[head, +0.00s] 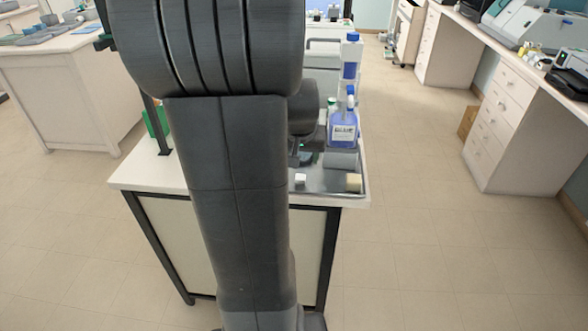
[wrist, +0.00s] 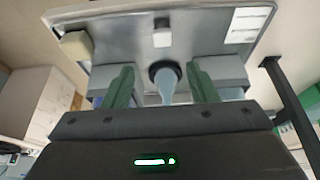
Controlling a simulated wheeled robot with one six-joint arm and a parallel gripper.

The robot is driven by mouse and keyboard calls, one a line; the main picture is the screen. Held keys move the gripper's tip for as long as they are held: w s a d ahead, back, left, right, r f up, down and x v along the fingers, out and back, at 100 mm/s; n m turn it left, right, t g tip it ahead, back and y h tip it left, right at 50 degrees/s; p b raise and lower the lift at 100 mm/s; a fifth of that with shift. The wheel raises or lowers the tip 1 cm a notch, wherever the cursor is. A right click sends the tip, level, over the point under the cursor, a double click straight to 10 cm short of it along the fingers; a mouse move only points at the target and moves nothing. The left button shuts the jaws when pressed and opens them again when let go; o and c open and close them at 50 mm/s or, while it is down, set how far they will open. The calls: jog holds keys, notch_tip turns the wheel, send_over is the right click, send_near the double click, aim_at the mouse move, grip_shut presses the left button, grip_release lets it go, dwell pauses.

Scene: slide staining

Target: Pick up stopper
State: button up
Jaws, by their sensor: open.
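In the wrist view, my gripper (wrist: 163,88) is open, with its two green fingers apart. Between them is a pale blue tapered piece (wrist: 166,90) with a dark round ring (wrist: 165,70) at its far end. It looks like the stopper, but I cannot tell for sure. Clear gaps show between it and both fingers, so neither finger touches it. In the head view my arm covers most of the gripper and this piece.
A blue-liquid bottle (head: 343,130) and a taller blue-and-white bottle (head: 351,60) stand behind. Open floor lies right of the bench.

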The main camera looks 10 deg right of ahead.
send_over(300, 177)
jog(key=s, duration=0.2)
notch_tip(300, 177, down, 5)
jog(key=shift+s+a+f, duration=0.1)
jog(key=shift+a+p+x, duration=0.15)
jog(key=shift+x, duration=1.15)
jog(key=shift+a+p+x, duration=0.1)
jog(key=shift+p+x, duration=0.05)
jog(key=shift+x, duration=1.15)
jog(key=c, duration=1)
